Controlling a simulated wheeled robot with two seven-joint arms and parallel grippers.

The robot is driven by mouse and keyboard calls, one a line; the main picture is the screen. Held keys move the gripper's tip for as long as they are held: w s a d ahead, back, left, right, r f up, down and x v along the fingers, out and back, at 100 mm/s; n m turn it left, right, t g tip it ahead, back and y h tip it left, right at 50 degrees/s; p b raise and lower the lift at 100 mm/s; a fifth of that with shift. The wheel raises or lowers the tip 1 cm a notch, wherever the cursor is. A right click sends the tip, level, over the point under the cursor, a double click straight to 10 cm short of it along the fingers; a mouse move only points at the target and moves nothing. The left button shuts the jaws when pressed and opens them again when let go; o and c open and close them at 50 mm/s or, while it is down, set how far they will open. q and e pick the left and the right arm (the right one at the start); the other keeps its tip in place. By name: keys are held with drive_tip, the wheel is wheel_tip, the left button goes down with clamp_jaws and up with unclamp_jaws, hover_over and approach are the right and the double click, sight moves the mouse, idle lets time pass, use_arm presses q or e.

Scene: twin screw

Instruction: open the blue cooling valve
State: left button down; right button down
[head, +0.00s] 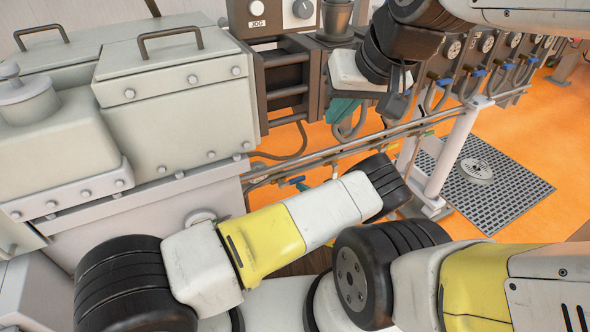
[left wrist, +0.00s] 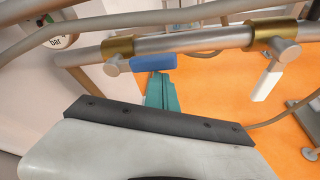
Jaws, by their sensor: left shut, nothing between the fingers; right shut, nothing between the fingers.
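The blue valve handle (left wrist: 153,62) is on a short stem below a brass fitting (left wrist: 117,47) on a grey pipe in the left wrist view. In the head view a small blue handle (head: 293,182) shows just above my left forearm. My left gripper's teal fingers (left wrist: 160,90) are together and empty. Their tips appear right at the lower edge of the blue handle; I cannot tell if they touch it. My right gripper (head: 342,109) is shut and empty, above the pipes and beside the dark rack.
A second valve with a white handle (left wrist: 267,84) is on the same pipe to the right. A pressure gauge (left wrist: 62,41) is at the upper left. The grey machine housing (head: 180,110) fills the left of the head view. A floor grate (head: 500,205) lies on the orange floor.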

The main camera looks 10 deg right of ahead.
use_arm(q)
drive_tip(key=shift+w+d+r, duration=0.15)
drive_tip(key=shift+d+r, duration=0.05)
drive_tip(key=shift+r, duration=0.2)
drive_tip(key=shift+f, duration=0.1)
idle(0.3)
